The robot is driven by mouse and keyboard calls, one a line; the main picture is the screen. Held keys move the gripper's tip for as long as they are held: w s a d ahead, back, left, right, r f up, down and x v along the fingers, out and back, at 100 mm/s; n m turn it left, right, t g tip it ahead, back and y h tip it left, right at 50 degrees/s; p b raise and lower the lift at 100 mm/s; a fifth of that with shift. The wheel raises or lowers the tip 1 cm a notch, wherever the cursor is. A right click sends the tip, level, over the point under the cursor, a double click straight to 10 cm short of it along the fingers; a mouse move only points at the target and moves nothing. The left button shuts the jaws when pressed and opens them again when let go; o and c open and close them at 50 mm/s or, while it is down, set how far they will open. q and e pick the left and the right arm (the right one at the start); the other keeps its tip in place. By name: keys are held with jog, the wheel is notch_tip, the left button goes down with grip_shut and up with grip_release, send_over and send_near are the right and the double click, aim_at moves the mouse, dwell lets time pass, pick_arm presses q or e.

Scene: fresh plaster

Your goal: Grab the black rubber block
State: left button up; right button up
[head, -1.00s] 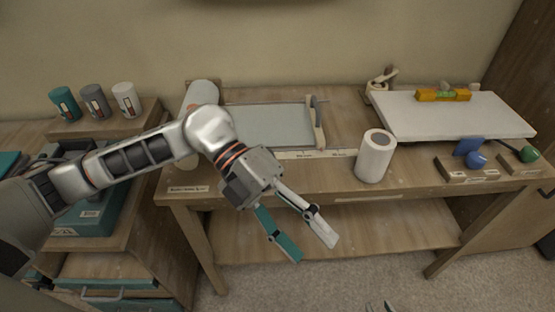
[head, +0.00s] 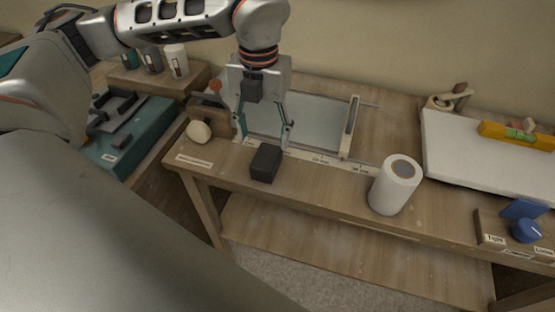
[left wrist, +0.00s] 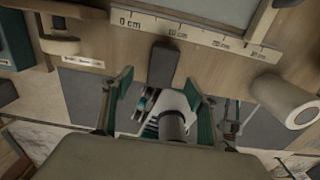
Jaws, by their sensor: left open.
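The black rubber block (head: 266,163) lies near the front edge of the wooden bench (head: 320,182), just in front of the ruler strip. My left gripper (head: 263,143) is open and points down, with its fingertips just behind the block in the head view. Nothing is between its fingers. In the left wrist view the block (left wrist: 163,65) shows beyond the open fingers of the left gripper (left wrist: 157,85), roughly centred between them and apart from both. My right gripper is not seen.
A white roll (head: 395,186) stands to the right of the block. The cutting board with its ruler (head: 320,160) lies behind. A cream knob (head: 199,132) is at the left. A white slab (head: 470,150) with a yellow level (head: 515,136) is at the right.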

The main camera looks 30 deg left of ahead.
aim_at(266, 156)
pick_arm(q)
notch_tip(266, 156, down, 2)
jog(key=shift+s+a+f, duration=0.1)
jog(key=shift+f, duration=0.15)
jog(key=shift+d+f, duration=0.2)
jog(key=shift+f, duration=1.1)
jog(key=shift+d+f, duration=0.15)
jog(key=shift+f, duration=1.15)
jog(key=c, duration=1.4)
